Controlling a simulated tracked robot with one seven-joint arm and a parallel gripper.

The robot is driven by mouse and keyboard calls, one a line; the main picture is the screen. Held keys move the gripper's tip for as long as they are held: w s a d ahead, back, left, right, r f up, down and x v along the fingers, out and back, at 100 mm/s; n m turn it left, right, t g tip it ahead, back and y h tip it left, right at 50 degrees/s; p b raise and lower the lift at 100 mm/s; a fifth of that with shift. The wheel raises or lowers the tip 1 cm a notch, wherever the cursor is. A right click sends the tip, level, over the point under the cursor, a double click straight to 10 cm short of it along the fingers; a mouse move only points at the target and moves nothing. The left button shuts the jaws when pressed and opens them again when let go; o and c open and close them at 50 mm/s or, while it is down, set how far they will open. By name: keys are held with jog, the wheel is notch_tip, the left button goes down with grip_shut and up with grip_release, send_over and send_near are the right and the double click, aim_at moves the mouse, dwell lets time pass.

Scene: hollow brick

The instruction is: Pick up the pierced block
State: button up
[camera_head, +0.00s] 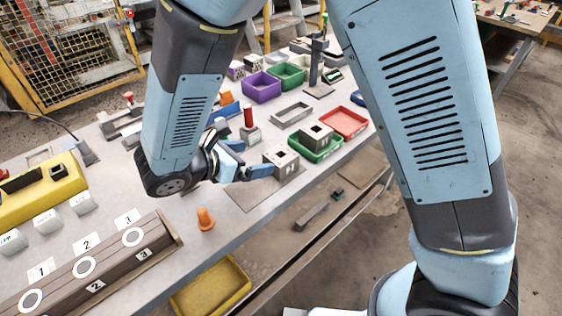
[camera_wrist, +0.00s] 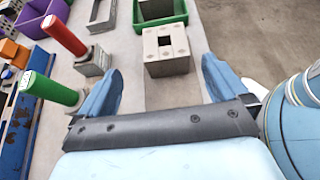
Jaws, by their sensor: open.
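The pierced block (camera_head: 284,161) is a grey block standing on the table near its front edge. In the wrist view the block (camera_wrist: 168,68) shows a square hole in its top. My gripper (camera_head: 250,160) is open and empty, just left of the block in the head view. In the wrist view the open fingers (camera_wrist: 162,68) lie left and right of the block's near end in the picture, with gaps on both sides. I cannot tell whether the fingertips are lower than the block's top.
A red-handled piece (camera_head: 249,118) stands behind my gripper; a green-handled one (camera_wrist: 50,88) is left of my left finger. The table edge is close.

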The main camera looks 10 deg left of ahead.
aim_at(284, 155)
jog(key=x, duration=0.7)
jog(key=shift+s+d+x, duration=0.15)
jog(key=shift+x, duration=1.2)
jog(key=shift+s+d+x, duration=0.15)
jog(key=shift+x, duration=1.25)
jog(key=shift+c, duration=0.4)
jog(key=c, duration=1)
jog(key=shift+c, duration=0.5)
jog(key=shift+r, duration=0.1)
